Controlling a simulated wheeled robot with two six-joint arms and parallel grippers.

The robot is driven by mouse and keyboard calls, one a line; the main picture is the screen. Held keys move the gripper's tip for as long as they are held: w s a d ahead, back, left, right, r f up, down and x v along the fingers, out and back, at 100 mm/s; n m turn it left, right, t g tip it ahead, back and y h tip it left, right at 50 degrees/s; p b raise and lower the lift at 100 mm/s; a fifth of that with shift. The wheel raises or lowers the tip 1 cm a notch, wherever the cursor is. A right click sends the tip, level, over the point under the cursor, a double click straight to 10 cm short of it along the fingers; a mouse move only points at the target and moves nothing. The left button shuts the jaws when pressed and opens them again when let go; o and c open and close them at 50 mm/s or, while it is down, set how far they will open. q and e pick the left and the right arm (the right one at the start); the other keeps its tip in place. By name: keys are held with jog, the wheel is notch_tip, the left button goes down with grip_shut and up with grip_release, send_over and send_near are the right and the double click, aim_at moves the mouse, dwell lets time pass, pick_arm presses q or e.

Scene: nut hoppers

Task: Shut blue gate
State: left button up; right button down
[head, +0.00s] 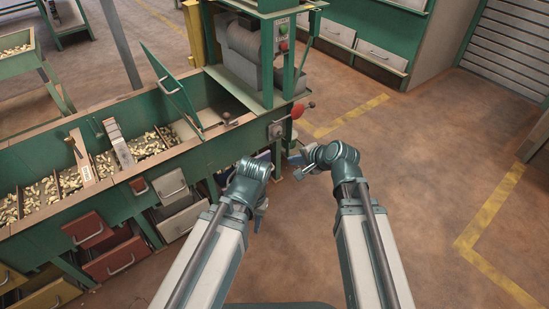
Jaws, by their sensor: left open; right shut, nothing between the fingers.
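My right gripper (298,172) points left, close to the blue part, shut and empty. I cannot tell whether it touches.
The green hopper bench (60,212) holds peanut-like nuts in compartments. A green flap (174,90) stands raised above it. A red knob (298,110) sticks out at its right end. Red drawers (88,229) are below. The floor on the right is clear.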

jog(key=b, duration=0.7)
send_near(268, 155)
jog(key=x, duration=0.4)
jog(key=shift+f, duration=0.55)
jog(key=shift+w+a, duration=0.35)
jog(key=shift+w, duration=0.2)
jog(key=w+a, duration=0.2)
jog(key=w, duration=0.1)
jog(key=w+a, duration=0.3)
jog(key=w, duration=0.1)
jog(key=w+a, duration=0.2)
jog(key=w, duration=0.1)
jog(key=shift+w+a, duration=0.25)
jog(key=shift+a, duration=0.05)
jog(key=shift+s, duration=0.1)
